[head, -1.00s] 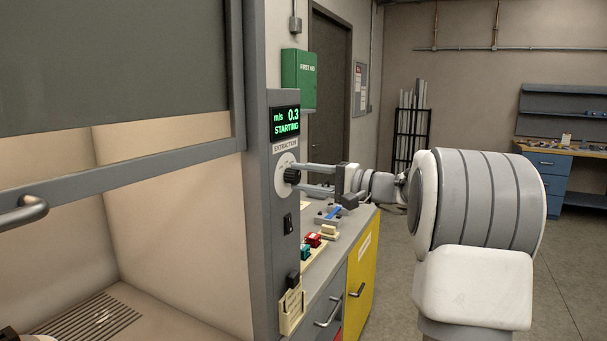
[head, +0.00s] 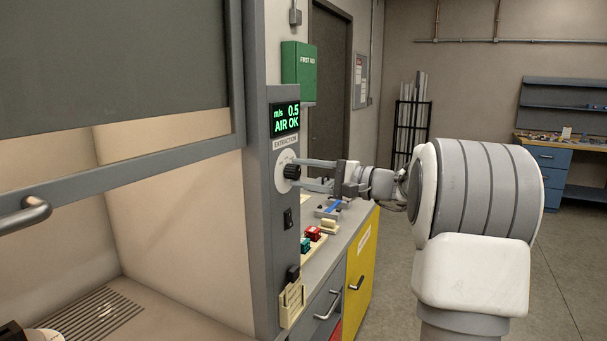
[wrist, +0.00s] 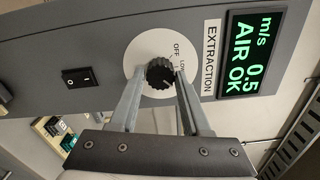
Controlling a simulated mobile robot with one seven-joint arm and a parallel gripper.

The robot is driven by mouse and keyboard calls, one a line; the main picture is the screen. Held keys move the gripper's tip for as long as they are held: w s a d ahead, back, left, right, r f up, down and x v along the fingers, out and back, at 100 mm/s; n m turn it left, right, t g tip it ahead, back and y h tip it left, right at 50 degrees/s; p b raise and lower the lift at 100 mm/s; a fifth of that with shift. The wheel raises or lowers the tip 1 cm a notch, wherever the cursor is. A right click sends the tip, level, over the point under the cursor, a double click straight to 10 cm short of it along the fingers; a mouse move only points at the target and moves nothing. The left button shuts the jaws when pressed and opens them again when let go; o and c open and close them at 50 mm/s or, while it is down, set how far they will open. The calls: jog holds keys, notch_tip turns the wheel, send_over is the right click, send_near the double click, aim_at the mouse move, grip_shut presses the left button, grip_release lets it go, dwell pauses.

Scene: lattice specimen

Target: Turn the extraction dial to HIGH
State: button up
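The extraction dial is a black ribbed knob (head: 291,172) on a round white plate on the grey fume hood post. In the wrist view the knob (wrist: 160,74) sits between my fingertips. The marks OFF and LOW show on the plate; a HIGH mark is not visible, and I cannot read the knob's pointer. My gripper (head: 303,174) reaches in from the right, one finger above and one below the knob. Its fingers (wrist: 160,80) appear pressed against both sides of it. The display (head: 286,119) above reads 0.5 m/s, AIR OK.
A black rocker switch (head: 288,220) is below the dial. A bench (head: 335,247) with red and green items stands behind the post, over a yellow cabinet (head: 361,262). The hood sash (head: 120,171) is at the left. A green first aid box (head: 299,73) hangs behind.

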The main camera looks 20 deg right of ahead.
jog(key=o, duration=0.3)
jog(key=shift+o, duration=0.2)
jog(key=b+v, duration=0.1)
jog(key=v, duration=1.6)
jog(key=shift+d, duration=0.2)
jog(key=shift+s, duration=0.15)
